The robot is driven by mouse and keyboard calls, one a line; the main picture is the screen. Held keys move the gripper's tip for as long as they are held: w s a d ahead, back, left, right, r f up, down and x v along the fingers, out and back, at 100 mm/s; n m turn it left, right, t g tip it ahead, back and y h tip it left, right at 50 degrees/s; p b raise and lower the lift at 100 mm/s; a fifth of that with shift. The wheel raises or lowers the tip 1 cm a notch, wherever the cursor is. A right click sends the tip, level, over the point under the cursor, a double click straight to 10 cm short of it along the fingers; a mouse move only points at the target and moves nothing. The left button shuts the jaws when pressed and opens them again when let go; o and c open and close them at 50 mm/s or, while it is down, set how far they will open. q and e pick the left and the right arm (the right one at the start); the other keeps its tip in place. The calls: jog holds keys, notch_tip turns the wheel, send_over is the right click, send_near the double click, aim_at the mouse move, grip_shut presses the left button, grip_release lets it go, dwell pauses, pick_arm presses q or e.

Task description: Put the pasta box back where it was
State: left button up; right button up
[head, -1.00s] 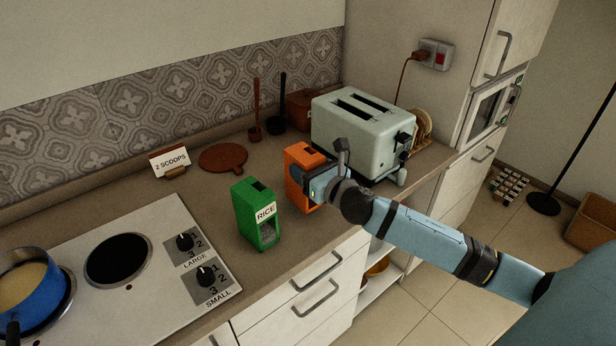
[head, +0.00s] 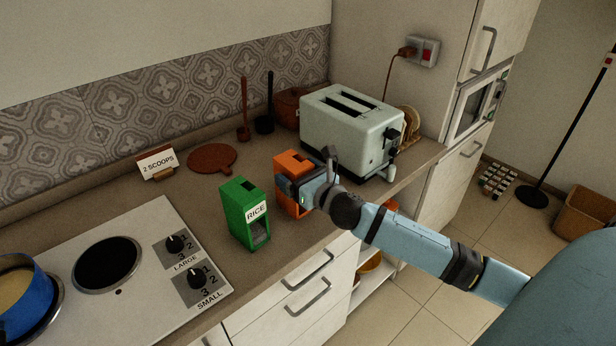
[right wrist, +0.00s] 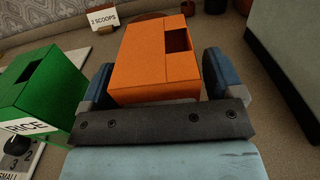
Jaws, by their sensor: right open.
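The orange box, which I take for the pasta box (head: 289,164), stands upright on the counter between the green rice box and the toaster. It also shows from above in the right wrist view (right wrist: 150,58), with a dark opening in its top. My right gripper (head: 301,190) is open, with one finger on each side of the orange box. In the right wrist view a gap shows at the right finger (right wrist: 157,80); contact at the left finger is hard to tell. The gripper hides part of the box's front. My left gripper is out of view.
The green rice box (head: 238,205) stands close on the left. The pale toaster (head: 350,125) stands behind on the right. A stove (head: 150,230) with a blue pot (head: 25,290) is at left. The counter's front edge is close to the boxes.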

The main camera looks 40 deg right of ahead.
jog(key=s+b, duration=0.1)
jog(key=s, duration=1.1)
jog(key=s+a+f+m+g, duration=0.2)
jog(key=s+a+f+m, duration=0.1)
jog(key=f+m, duration=0.55)
jog(key=s+a+f+m+g, duration=0.2)
jog(key=s+a+f+m, duration=0.1)
jog(key=f+m, duration=0.5)
jog(key=s+a+f+m+g+y, duration=0.1)
jog(key=s+a+f+m, duration=0.3)
jog(key=m, duration=0.5)
jog(key=s+a+f+m+g+y, duration=0.1)
jog(key=s+a+f+m+g, duration=0.1)
jog(key=s+a+f+m, duration=0.2)
jog(key=a+f+m, duration=0.1)
jog(key=a+m, duration=0.2)
jog(key=m, duration=0.1)
jog(key=shift+s+a+m, duration=0.2)
jog(key=shift+a+m, duration=0.05)
jog(key=shift+m, duration=0.1)
